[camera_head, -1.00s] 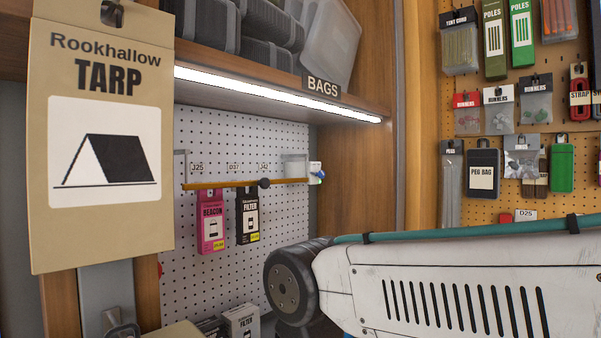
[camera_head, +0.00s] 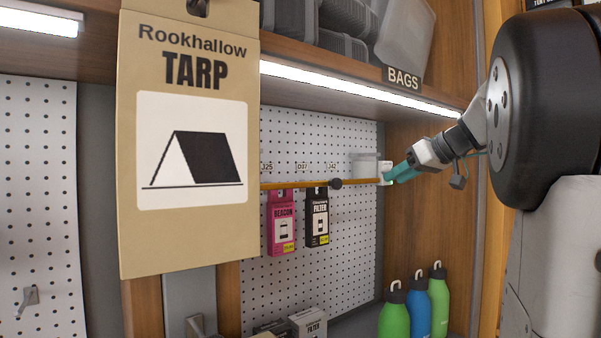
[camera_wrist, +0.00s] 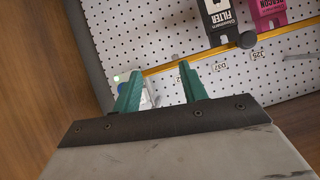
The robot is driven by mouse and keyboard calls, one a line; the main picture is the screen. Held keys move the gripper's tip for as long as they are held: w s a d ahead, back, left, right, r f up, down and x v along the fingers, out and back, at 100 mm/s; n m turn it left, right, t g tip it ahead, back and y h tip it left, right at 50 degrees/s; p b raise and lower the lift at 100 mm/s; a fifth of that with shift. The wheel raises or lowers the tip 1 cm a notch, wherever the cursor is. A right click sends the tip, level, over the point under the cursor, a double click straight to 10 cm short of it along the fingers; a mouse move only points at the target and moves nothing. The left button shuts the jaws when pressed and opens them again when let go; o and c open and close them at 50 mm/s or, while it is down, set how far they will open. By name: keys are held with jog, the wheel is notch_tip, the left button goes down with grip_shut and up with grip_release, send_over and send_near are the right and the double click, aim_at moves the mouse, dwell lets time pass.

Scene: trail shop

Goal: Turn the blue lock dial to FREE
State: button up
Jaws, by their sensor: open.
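My gripper (camera_head: 394,176) has teal fingers and is at the right end of a yellow-orange bar (camera_head: 352,182). In the wrist view its two fingers (camera_wrist: 160,72) stand apart with nothing gripped between them. A small white lock housing (camera_head: 386,166) is at that bar end, right by the fingertips. In the wrist view the housing (camera_wrist: 147,95) is partly behind the left finger, with a green spot at its left. The blue dial is mostly hidden, and I cannot read its setting or tell whether a finger touches it.
A pink Beacon box (camera_head: 281,225) and a black Filter box (camera_head: 317,220) hang below the bar, left of a dark knob (camera_head: 336,183). A large Tarp packet (camera_head: 190,235) hangs close in front. Bottles (camera_head: 417,308) stand below my gripper. A wooden side panel (camera_head: 432,200) is close on the right.

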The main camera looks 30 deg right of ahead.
jog(key=s+d+r+t, duration=0.2)
jog(key=d+r, duration=0.1)
jog(key=d, duration=0.4)
jog(key=w+f+h, duration=0.1)
jog(key=w+f, duration=0.1)
jog(key=w, duration=0.5)
jog(key=shift+a+f, duration=0.25)
jog(key=shift+a, duration=0.05)
jog(key=shift+w, duration=0.1)
grip_shut()
